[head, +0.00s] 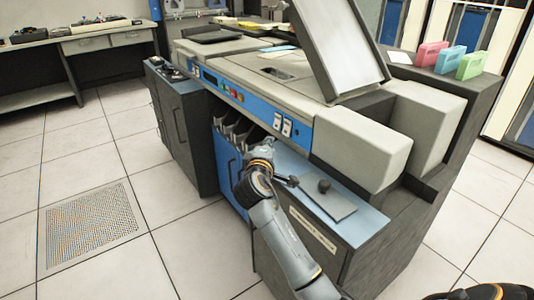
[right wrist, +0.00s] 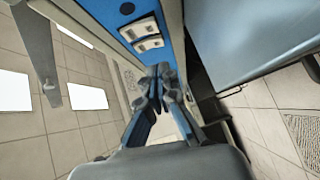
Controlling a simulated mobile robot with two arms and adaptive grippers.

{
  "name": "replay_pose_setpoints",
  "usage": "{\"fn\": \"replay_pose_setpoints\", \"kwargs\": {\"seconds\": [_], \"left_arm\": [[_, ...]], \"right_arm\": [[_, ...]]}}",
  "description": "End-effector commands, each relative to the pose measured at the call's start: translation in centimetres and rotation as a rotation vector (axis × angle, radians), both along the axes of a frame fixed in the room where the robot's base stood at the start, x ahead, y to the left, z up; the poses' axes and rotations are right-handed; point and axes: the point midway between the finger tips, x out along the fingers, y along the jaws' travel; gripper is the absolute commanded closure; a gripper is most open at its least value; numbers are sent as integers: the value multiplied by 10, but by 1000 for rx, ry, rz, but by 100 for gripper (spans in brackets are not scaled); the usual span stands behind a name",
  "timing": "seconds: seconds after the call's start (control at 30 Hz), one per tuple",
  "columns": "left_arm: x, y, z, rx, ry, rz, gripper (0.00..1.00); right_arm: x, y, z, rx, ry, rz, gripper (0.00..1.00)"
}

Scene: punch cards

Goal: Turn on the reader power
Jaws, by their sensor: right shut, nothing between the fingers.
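The card reader is a large grey machine with a blue front panel (head: 240,92). Two white rocker-like switches (head: 282,125) sit at the panel's right end. In the right wrist view the two white switches (right wrist: 149,34) show on the blue strip, just beyond my fingertips. Their labels are too small to read, so I cannot tell which is the power switch. My right gripper (right wrist: 163,76) is shut and empty, close below the switches and apart from them. In the head view it is in front of the machine, below the panel. My left gripper is not in view.
A blue-grey shelf with a dark knob (head: 324,186) and a flat plate juts out right of my right gripper. A raised grey cover (head: 345,45) stands on the machine. Pink, blue and green blocks (head: 471,64) stand at the right. The tiled floor at left is clear.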

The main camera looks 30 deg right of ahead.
Motion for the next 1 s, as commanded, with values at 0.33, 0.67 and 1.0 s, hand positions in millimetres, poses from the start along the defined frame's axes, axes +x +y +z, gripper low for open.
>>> {"fn": "replay_pose_setpoints", "kwargs": {"seconds": [0.33, 0.67, 1.0], "left_arm": [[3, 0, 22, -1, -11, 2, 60], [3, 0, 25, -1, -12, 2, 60], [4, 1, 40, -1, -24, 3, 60]], "right_arm": [[23, -48, -8, 0, 0, -1, 100], [24, -57, -8, 1, -1, 1, 100], [24, -61, -13, -40, -2, -1, 100]]}}
